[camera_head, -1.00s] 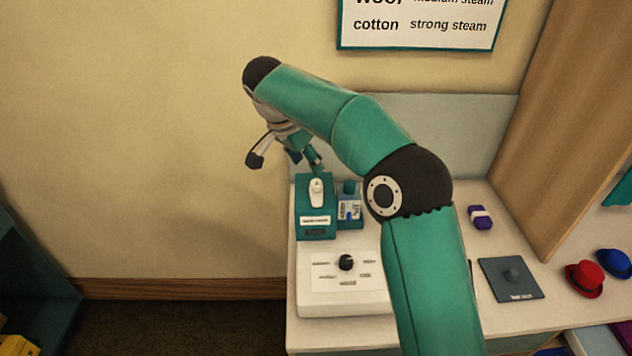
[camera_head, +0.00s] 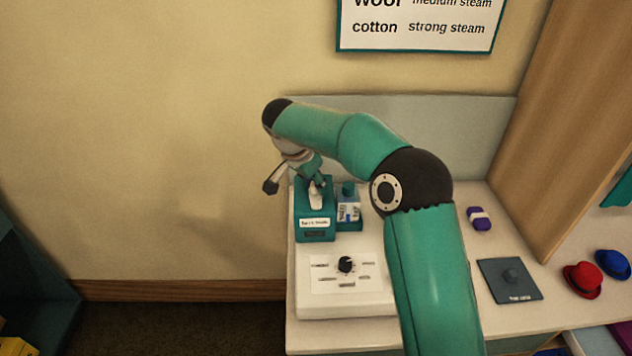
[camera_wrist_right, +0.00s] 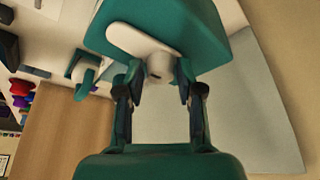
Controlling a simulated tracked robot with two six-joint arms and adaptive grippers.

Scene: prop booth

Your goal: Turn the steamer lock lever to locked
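The steamer lock is a teal box (camera_head: 315,233) with a white label on the counter at the wall end. Its white lever (camera_head: 316,200) shows on the sloped top. My right gripper (camera_head: 316,184) is just above and behind the lever in the head view. I cannot read the label. My left gripper is not in view.
A white panel with a black knob (camera_head: 345,264) is in front. A grey plate (camera_head: 510,281), a purple item (camera_head: 479,218) and red and blue hats (camera_head: 583,279) are to the right.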

